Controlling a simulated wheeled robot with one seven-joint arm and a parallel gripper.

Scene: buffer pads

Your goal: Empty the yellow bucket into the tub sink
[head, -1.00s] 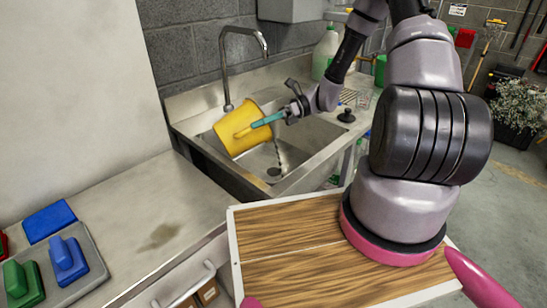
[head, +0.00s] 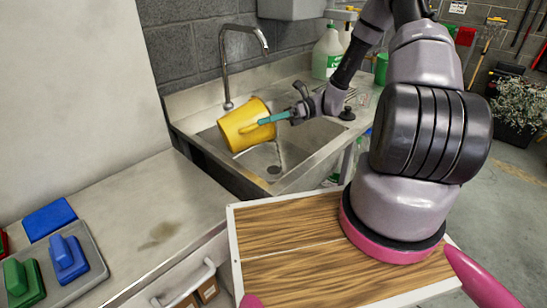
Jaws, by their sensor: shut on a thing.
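A thin dark stream or streak shows below the bucket, near the drain (head: 274,169) in the basin floor. The inside of the bucket is hidden from this view.
The faucet (head: 228,70) arches up behind the bucket. Blue and green pads (head: 68,258) lie on the left counter.

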